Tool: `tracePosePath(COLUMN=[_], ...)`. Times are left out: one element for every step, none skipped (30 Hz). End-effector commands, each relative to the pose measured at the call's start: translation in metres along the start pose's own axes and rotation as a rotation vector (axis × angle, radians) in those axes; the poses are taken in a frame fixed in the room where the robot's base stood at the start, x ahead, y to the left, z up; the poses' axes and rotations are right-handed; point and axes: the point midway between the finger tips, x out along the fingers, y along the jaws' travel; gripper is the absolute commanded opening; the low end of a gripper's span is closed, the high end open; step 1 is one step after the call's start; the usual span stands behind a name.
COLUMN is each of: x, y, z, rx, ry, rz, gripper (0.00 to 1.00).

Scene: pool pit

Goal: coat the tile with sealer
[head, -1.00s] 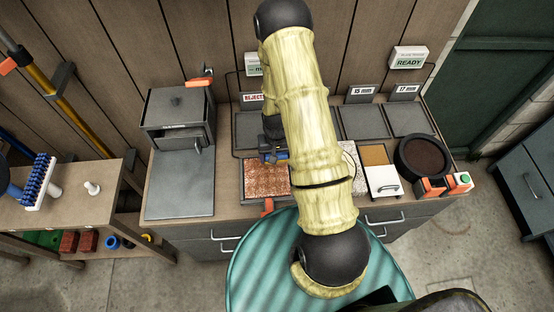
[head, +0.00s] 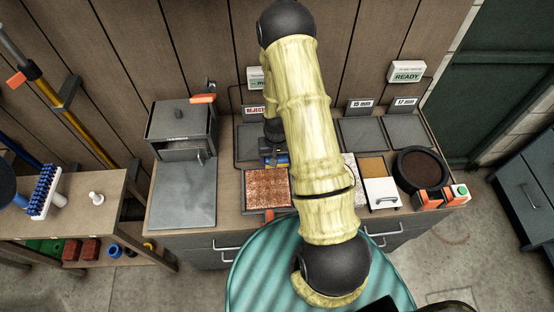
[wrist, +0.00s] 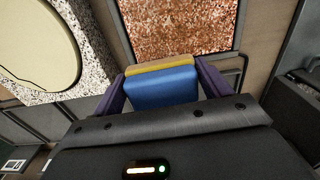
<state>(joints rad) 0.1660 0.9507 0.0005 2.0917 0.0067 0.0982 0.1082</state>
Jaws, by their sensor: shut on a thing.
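The tile (head: 267,188), a rust-red speckled square, lies in a dark frame on the worktop, left of my arm. Its speckled face (wrist: 180,22) also fills the top middle of the wrist view. My gripper (head: 273,158) is at the tile's far edge, partly hidden by the arm. In the wrist view, my gripper's purple fingers (wrist: 160,92) are shut on a blue block (wrist: 160,86) with a yellow edge strip, perhaps a sponge or applicator. I cannot tell whether the block touches anything. No coating is clearly visible on the tile.
Right of my arm are a white-handled box (head: 383,192), a round pan of dark material (head: 422,169) and grey trays (head: 363,133). A pale disc on a speckled slab (wrist: 38,45) shows at wrist-view left. A metal box (head: 181,122) stands left. The grey plate (head: 182,195) is clear.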

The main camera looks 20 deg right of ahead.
Motion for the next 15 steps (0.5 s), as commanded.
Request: tracePosePath(x=[-0.008, -0.01, -0.013, -0.015, -0.018, -0.021, -0.023, -0.024, -0.025, -0.026, -0.025, -0.025, -0.025, -0.025, -0.024], y=[0.0, 0.0, 0.0, 0.0, 0.0, 0.0, 0.0, 0.0, 0.0, 0.0, 0.0, 0.0, 0.0, 0.0, 0.0], z=[0.0, 0.0, 0.0, 0.0, 0.0, 0.0, 0.0, 0.0, 0.0, 0.0, 0.0, 0.0, 0.0, 0.0, 0.0], rx=[0.0, 0.0, 0.0, 0.0, 0.0, 0.0, 0.0, 0.0, 0.0, 0.0, 0.0, 0.0, 0.0, 0.0, 0.0], ry=[0.0, 0.0, 0.0, 0.0, 0.0, 0.0, 0.0, 0.0, 0.0, 0.0, 0.0, 0.0, 0.0, 0.0, 0.0], rz=[0.0, 0.0, 0.0, 0.0, 0.0, 0.0, 0.0, 0.0, 0.0, 0.0, 0.0, 0.0, 0.0, 0.0, 0.0], gripper=[0.48, 0.48, 0.48, 0.48, 0.48, 0.48, 0.48, 0.48, 0.48, 0.48, 0.48, 0.48, 0.48, 0.48, 0.48])
